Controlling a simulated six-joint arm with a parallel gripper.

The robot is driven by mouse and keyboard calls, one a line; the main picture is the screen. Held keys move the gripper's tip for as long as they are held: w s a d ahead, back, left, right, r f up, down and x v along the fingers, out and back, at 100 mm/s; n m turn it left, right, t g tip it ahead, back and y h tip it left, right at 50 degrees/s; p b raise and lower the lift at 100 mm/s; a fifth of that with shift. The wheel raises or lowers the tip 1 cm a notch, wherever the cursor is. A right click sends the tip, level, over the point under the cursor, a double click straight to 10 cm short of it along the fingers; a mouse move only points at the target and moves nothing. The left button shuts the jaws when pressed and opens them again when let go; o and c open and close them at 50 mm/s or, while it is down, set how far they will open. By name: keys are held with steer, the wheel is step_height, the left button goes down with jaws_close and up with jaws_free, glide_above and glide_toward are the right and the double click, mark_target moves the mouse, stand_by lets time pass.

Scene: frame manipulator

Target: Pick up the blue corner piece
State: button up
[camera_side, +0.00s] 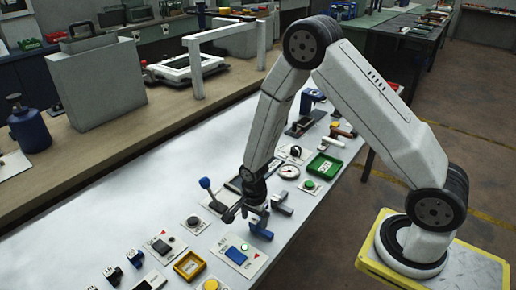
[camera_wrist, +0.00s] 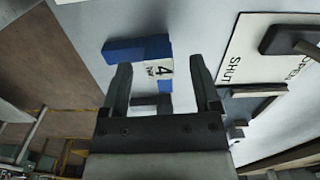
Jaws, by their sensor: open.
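The blue corner piece (camera_wrist: 124,50) is in the upper middle of the wrist view. A white label with a black "4" sits on it near its bend, and part of it shows lower down between my fingers. My gripper (camera_wrist: 160,65) is open, with one dark finger on each side of the labelled part. I cannot tell whether either finger touches the piece. In the side view a blue piece (camera_side: 261,224) shows just below my gripper (camera_side: 243,209), close to the white table.
A lever with a blue knob (camera_side: 205,184) stands to the left. A green tray (camera_side: 324,166) and a gauge (camera_side: 288,171) lie behind. A sign reading OPEN and SHUT (camera_wrist: 240,68) is at right in the wrist view.

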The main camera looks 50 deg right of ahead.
steer(key=shift+f, duration=0.65)
jaws_close()
